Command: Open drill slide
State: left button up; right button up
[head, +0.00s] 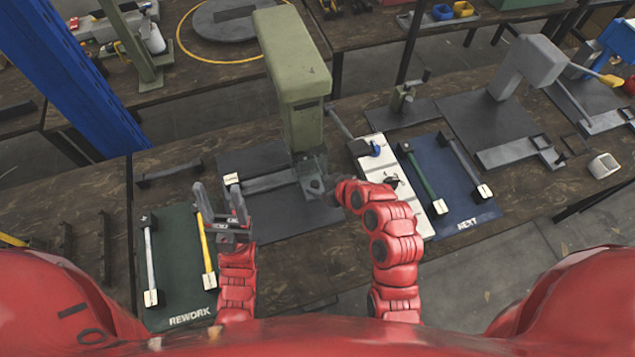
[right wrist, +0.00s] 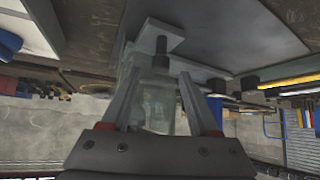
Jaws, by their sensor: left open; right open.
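A green press (head: 290,75) stands on a dark grey base plate (head: 285,228) at the centre of the bench. A grey slide bar (head: 268,183) runs left from the foot of the press, with a pale block (head: 232,179) near its left end. My left gripper (head: 218,198) is open and empty, just left of that end, over the green mat's side. My right gripper (head: 328,187) is at the right of the press foot, its fingers partly hidden by its wrist. In the right wrist view its fingers (right wrist: 158,100) are apart, with a pale green upright part (right wrist: 160,85) between or behind them.
A green REWORK mat (head: 178,265) with several rods lies at left. A white tray (head: 408,195) and a blue NEXT mat (head: 450,185) with rods lie at right. A blue post (head: 75,80) rises at left.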

jog(key=shift+x, duration=1.2)
grip_shut()
dwell(0.6)
